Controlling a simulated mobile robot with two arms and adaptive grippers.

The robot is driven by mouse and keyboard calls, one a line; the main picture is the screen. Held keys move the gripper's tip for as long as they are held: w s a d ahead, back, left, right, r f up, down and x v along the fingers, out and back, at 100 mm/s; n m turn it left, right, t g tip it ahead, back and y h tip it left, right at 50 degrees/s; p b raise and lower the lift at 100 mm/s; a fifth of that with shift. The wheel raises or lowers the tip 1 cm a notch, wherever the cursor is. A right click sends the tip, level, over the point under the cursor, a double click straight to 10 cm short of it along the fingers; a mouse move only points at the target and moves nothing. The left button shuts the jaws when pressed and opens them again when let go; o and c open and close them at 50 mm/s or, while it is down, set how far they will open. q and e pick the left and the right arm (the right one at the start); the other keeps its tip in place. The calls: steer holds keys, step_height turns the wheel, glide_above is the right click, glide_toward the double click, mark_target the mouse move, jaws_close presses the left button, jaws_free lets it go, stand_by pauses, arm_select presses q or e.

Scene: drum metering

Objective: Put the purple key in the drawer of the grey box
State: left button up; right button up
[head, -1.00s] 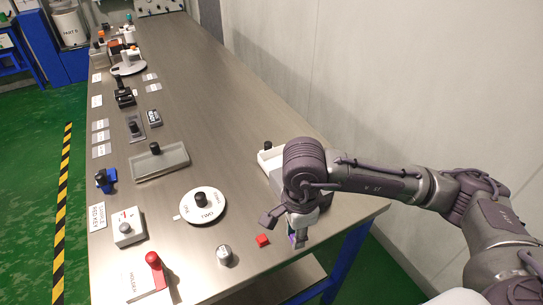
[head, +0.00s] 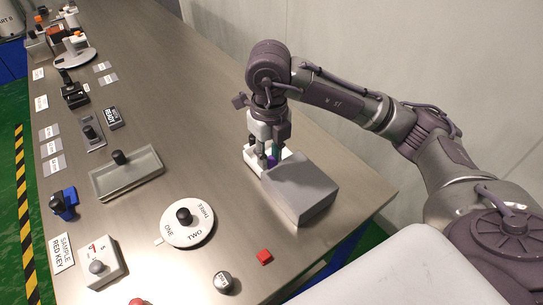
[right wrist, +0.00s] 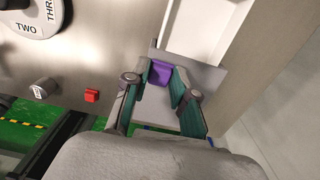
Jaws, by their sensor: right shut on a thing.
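The grey box (head: 300,187) stands near the right edge of the bench. Its white drawer (head: 252,163) sticks out on the far left side, and its pale inside (right wrist: 205,28) shows in the right wrist view. My right gripper (head: 269,158) points down at the drawer, close to the box's side. It is shut on the purple key (right wrist: 160,73), which shows between the fingertips in the right wrist view. In the head view the key is mostly hidden by the fingers, and I cannot tell whether it touches the drawer. My left gripper is not in view.
A small red block (head: 264,256) and a grey knob (head: 223,281) lie in front of the box. A white dial (head: 187,223) and a shallow tray (head: 126,174) stand to the left. Bare bench lies between tray and box.

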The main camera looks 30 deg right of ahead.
steer(key=w+d+f, duration=0.2)
steer(key=w, duration=0.1)
steer(key=w+d+f, duration=0.1)
steer(key=shift+w, duration=0.15)
steer(key=shift+w+d+f, duration=0.25)
steer(key=shift+w+f, duration=0.1)
steer(key=shift+f, duration=0.05)
step_height(320, 180, down, 4)
steer(key=shift+r+p, duration=0.1)
steer(key=shift+p, duration=0.45)
steer(key=shift+f, duration=0.25)
steer(key=o, duration=0.8)
steer(key=shift+r, duration=0.1)
